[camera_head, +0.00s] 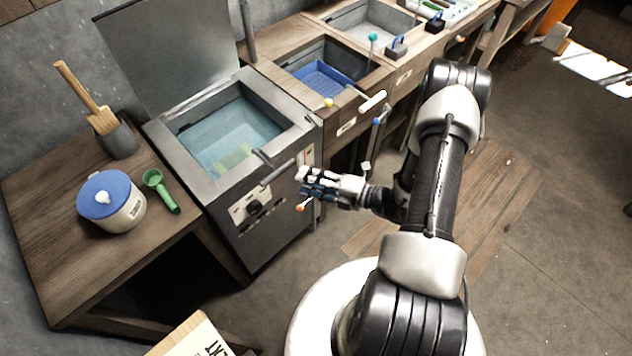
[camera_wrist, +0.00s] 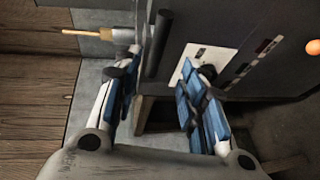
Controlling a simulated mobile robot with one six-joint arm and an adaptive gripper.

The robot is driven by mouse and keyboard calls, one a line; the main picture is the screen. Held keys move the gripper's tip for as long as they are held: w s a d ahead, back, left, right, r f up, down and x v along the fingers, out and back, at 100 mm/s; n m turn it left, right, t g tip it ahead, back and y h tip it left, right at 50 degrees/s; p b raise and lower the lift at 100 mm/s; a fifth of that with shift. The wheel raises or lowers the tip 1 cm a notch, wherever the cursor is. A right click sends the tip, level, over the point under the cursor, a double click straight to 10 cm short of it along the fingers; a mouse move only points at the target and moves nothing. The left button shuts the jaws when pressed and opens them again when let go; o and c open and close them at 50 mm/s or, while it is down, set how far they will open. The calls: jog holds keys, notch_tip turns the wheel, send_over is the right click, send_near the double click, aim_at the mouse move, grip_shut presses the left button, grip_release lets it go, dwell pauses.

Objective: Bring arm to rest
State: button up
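My gripper (camera_head: 318,184) is in front of the metal bath unit (camera_head: 262,222), near its right front corner, in the head view. In the wrist view my gripper (camera_wrist: 160,88) has its two blue-padded fingers spread apart with nothing between them. The unit's dark front face, a bar handle (camera_wrist: 160,42) and a white panel (camera_wrist: 203,68) lie beyond the fingertips. My arm stretches from the base at the lower middle up and over to the gripper. I cannot tell whether the fingers touch the unit.
The bath's lid (camera_head: 172,50) stands open over clear liquid. A wooden table (camera_head: 60,205) on the left bears a white pot with a blue lid (camera_head: 112,200), a green scoop (camera_head: 160,190) and a brush in a grey holder (camera_head: 117,140). Floor (camera_head: 560,220) on the right is clear.

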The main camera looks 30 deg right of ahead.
jog(key=shift+v, duration=1)
